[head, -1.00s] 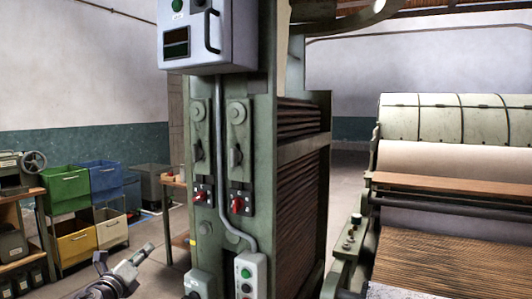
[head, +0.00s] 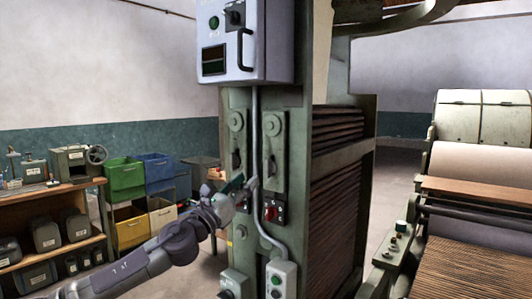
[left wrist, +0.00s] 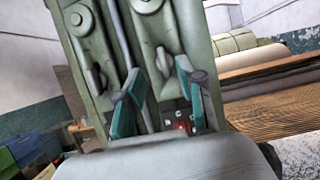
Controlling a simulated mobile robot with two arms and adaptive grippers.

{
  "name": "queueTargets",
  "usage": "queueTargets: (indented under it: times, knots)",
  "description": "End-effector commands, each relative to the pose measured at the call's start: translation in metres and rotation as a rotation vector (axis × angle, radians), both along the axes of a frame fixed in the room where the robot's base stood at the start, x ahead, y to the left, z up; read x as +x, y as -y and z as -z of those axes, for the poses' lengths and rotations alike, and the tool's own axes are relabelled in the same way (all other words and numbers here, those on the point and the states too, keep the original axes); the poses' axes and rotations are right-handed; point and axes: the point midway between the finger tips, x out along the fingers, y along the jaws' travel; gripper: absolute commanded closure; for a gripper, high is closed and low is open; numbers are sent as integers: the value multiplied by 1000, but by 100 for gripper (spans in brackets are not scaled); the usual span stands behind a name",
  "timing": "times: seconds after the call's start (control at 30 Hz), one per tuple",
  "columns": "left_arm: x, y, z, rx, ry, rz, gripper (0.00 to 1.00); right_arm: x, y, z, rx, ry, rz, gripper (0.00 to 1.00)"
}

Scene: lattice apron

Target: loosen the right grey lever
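The right grey lever (head: 271,166) hangs on a plate on the green machine post, below a round boss. The left grey lever (head: 236,161) hangs beside it. My left gripper (head: 246,187) is in front of the post, a little below and left of the right lever. In the left wrist view, my left gripper (left wrist: 160,72) is open, with its two teal fingers apart. The right lever (left wrist: 163,62) appears between the fingertips, and I see no contact. The left lever (left wrist: 97,78) is left of the fingers. My right gripper is not in view.
A red switch (head: 271,213) sits below the right lever. A grey conduit (head: 255,120) runs down between the levers. A control box (head: 240,40) is above, and a push-button box (head: 281,280) below. Shelves and coloured bins (head: 125,178) stand at left; the loom (head: 470,210) is at right.

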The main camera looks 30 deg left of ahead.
Motion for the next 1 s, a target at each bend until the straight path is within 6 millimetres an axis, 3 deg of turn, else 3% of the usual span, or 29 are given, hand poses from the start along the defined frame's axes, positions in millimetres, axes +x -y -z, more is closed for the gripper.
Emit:
queueTargets:
  times: [0.03,0.2,0.5,0.9,1.0]
  knots:
    - [8,2,-11,-4,4,2,61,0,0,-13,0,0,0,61]
    - [37,6,-23,-3,3,6,61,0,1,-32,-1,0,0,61]
    - [78,7,-34,-1,0,2,61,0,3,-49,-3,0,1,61]
    - [85,8,-34,1,-2,3,61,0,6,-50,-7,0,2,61]
    - [85,8,-34,1,-2,3,76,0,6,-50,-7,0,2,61]
